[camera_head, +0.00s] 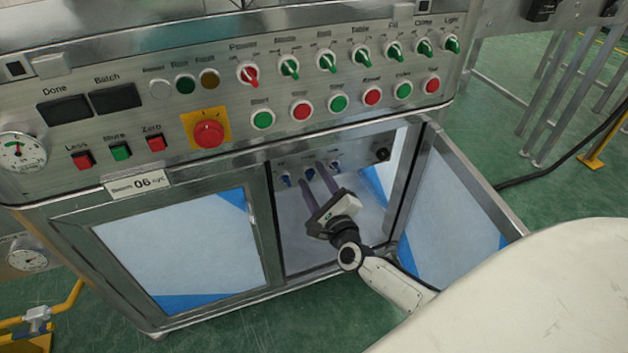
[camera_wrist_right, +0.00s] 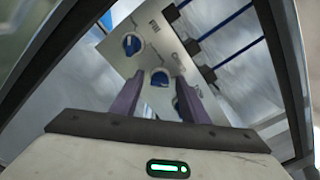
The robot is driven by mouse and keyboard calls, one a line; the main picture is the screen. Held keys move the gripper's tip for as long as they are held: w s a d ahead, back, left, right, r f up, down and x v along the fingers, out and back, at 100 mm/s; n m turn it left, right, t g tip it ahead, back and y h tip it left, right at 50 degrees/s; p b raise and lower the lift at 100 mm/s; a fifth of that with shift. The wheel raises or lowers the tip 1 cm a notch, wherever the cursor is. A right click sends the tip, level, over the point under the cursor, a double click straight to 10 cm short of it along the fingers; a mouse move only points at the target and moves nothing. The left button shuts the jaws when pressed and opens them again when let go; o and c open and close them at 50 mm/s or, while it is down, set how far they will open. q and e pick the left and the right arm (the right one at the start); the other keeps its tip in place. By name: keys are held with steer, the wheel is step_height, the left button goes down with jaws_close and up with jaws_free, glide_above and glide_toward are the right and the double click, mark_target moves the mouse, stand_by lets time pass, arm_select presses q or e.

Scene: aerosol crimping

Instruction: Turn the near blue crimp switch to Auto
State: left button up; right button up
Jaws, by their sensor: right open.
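Inside the open lower cabinet is a small panel with a row of three blue switches. The middle one, the blue crimp switch (camera_head: 310,174), has a label reading roughly "Crimp" in the wrist view (camera_wrist_right: 159,78). My right gripper (camera_head: 313,175) reaches in through the doorway with its two purple fingers apart and empty. Its fingertips appear on either side of the crimp switch; contact cannot be told. The switch's exact pointer position is too small to read. My left gripper is not in view.
The blue "Fill" switch (camera_wrist_right: 132,43) is left of the crimp switch; another blue switch (camera_head: 336,166) is to its right. The open cabinet door (camera_head: 462,185) stands right of my arm. Above is the main panel with several buttons and a red emergency knob (camera_head: 208,133).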

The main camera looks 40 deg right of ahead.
steer(key=c, duration=0.9)
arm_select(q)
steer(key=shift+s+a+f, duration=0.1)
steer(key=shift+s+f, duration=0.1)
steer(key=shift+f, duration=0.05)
arm_select(e)
jaws_close()
